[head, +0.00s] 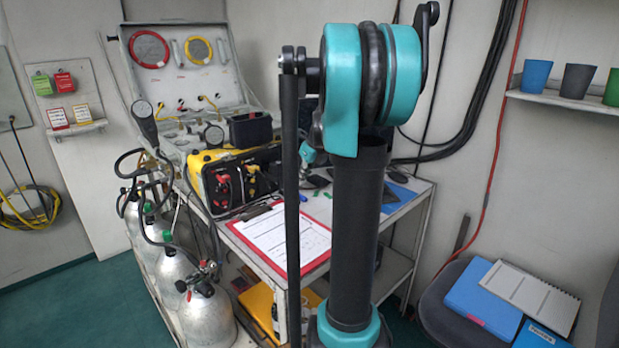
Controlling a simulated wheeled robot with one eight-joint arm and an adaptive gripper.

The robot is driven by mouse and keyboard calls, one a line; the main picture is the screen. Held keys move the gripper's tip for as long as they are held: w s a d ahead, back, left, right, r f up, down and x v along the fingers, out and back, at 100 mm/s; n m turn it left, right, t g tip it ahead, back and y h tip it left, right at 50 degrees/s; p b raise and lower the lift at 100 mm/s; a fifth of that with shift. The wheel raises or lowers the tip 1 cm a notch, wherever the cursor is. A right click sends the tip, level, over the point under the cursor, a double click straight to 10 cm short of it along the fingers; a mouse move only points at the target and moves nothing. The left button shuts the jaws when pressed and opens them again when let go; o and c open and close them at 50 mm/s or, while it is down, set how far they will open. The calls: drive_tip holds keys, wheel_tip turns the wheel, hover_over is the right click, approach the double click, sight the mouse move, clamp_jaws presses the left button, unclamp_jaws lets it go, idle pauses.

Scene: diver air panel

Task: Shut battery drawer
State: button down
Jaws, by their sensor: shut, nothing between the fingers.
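A yellow and black unit (240,178) with red and black fittings on its front stands on the table, left of my arm. I cannot make out a battery drawer on it or whether one stands open; its right end is close to my arm in the picture. My gripper (316,182) is a small dark shape past my upright arm link, to the right of the unit and mostly hidden by the arm. It is shut and empty. I see no contact between it and the unit.
A red clipboard (282,240) lies at the table's front edge. Several gas cylinders (207,315) stand along the left side. An open case with gauges (190,70) is behind the unit. A chair (440,308) with folders stands at right.

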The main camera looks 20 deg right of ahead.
sight(280, 164)
drive_tip(key=shift+w+a+r, duration=0.1)
drive_tip(key=shift+w+a, duration=0.15)
drive_tip(key=shift+w, duration=0.3)
drive_tip(key=w+a, duration=0.1)
drive_tip(key=w, duration=0.2)
drive_tip(key=w+a, duration=0.1)
drive_tip(key=w, duration=0.3)
drive_tip(key=w+a, duration=0.2)
drive_tip(key=w, duration=0.1)
drive_tip(key=shift+w+a, duration=0.1)
drive_tip(key=shift+w, duration=0.1)
drive_tip(key=shift+r, duration=0.1)
